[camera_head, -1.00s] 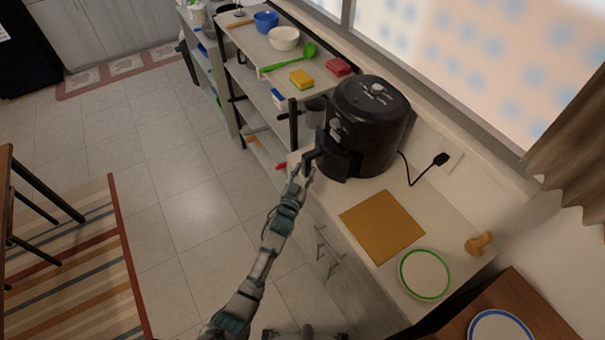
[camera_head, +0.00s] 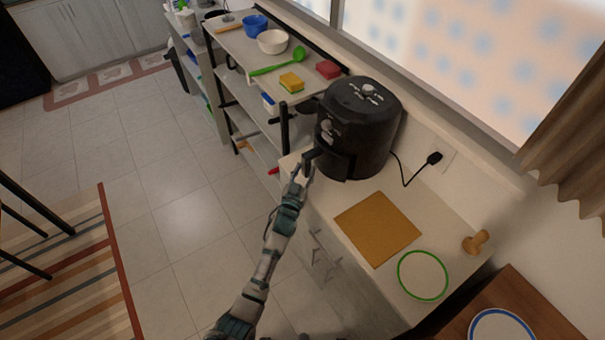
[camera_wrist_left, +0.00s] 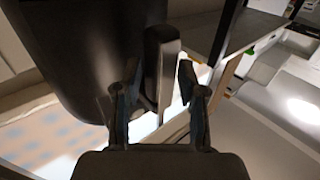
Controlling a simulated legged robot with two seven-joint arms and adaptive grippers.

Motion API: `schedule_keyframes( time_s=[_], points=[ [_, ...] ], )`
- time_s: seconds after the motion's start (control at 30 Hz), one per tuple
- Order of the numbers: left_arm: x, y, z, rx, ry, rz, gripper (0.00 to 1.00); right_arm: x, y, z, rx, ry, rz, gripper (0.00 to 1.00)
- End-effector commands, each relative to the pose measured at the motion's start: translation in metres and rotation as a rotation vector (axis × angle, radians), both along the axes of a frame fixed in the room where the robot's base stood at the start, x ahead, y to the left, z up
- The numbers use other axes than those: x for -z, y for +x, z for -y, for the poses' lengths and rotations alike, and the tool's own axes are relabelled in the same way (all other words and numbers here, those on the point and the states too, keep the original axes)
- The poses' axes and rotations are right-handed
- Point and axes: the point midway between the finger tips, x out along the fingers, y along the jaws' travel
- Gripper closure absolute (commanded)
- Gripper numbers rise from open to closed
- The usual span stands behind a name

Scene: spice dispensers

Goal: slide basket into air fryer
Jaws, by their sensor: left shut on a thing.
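The black air fryer (camera_head: 365,112) stands upright on the light counter, below the window. Its basket (camera_head: 335,163) is at the lower front of the body, with the handle (camera_head: 309,157) pointing left toward the counter's edge. I cannot tell whether a small gap is left around the basket. My left gripper (camera_head: 302,171) is at the handle and shut on it. In the left wrist view the handle (camera_wrist_left: 161,62) stands between the two fingers (camera_wrist_left: 160,78), beside the dark curved fryer body (camera_wrist_left: 85,55). My right gripper is not in view.
A brown board (camera_head: 378,229) and a green-rimmed plate (camera_head: 422,275) lie on the counter right of the fryer. A black plug (camera_head: 434,158) with its cord is at the wall. A shelf (camera_head: 235,45) with bowls and sponges stands behind, left of the fryer.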

Motion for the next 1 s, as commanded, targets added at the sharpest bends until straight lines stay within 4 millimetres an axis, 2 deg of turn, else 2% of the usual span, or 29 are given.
schedule_keyframes(
  time_s=[0.67,0.7,0.77,0.8,1.0],
  points=[
    [-0.0036,0.0052,0.0093,0.003,-0.005,0.006,1.0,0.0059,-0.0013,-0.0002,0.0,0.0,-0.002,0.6],
    [-0.0036,0.0052,0.0093,0.002,-0.005,0.006,0.5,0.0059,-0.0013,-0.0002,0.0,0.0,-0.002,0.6],
    [-0.0032,0.0052,0.0092,0.002,-0.005,0.005,0.35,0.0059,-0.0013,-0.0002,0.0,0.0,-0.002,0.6],
    [-0.0028,0.0052,0.0091,0.002,-0.003,0.004,0.31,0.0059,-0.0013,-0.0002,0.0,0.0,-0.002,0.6],
    [-0.0011,0.0056,0.0087,0.001,-0.002,0.002,0.31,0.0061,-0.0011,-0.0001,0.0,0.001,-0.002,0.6]
  ],
)
